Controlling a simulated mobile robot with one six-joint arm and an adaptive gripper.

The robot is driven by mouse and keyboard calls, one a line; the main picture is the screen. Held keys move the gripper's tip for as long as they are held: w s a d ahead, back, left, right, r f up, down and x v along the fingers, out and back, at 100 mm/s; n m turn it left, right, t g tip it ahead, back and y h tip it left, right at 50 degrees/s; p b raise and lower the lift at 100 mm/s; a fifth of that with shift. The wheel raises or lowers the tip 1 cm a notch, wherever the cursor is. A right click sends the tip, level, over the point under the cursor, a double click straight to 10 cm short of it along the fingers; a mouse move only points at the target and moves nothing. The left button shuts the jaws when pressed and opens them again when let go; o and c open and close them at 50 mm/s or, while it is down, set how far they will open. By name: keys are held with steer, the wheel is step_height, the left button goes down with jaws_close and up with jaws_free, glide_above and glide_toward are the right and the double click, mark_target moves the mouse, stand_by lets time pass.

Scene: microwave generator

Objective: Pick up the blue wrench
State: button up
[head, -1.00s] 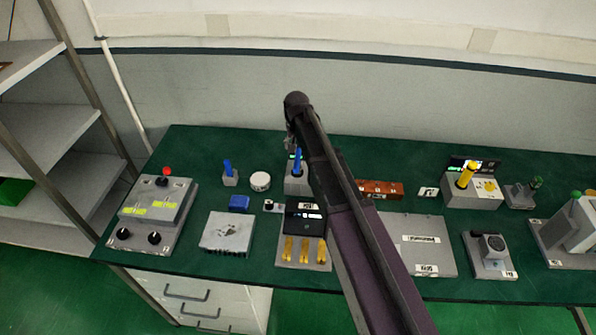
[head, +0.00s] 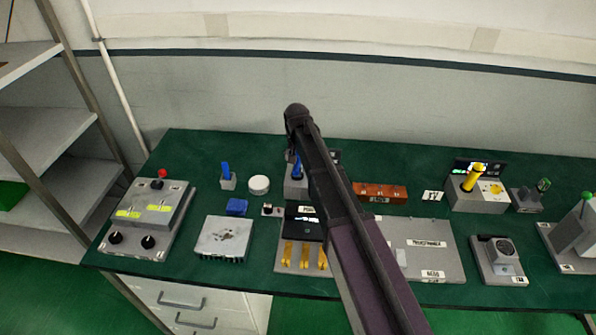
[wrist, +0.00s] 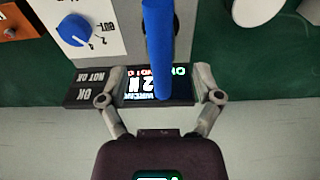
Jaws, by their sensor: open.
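A long blue bar (wrist: 158,45) runs down the middle of the wrist view, between the two fingers of my gripper (wrist: 158,82). The fingers are spread apart, with a gap on both sides of the bar. In the head view a blue upright piece (head: 297,168) stands on a grey box (head: 294,187), partly hidden by my arm. A second blue upright piece (head: 226,170) stands in a small grey holder to its left. I cannot tell for certain which blue piece is the wrench. My gripper is mostly hidden behind my arm in the head view.
A small screen (wrist: 152,98) and a box with a blue dial (wrist: 76,29) lie close to the fingers. A white round piece (head: 259,184) and a blue block (head: 237,206) stand left of the arm. Panels crowd the green table (head: 195,150); the wall is behind.

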steer(key=shift+f, duration=0.15)
steer(key=shift+w+f+b, duration=0.15)
steer(key=shift+f+b, duration=1.1)
steer(key=shift+b, duration=0.05)
steer(key=shift+w+f+b, duration=0.15)
steer(key=shift+f+b, duration=1.05)
steer(key=shift+b, duration=0.1)
jaws_close()
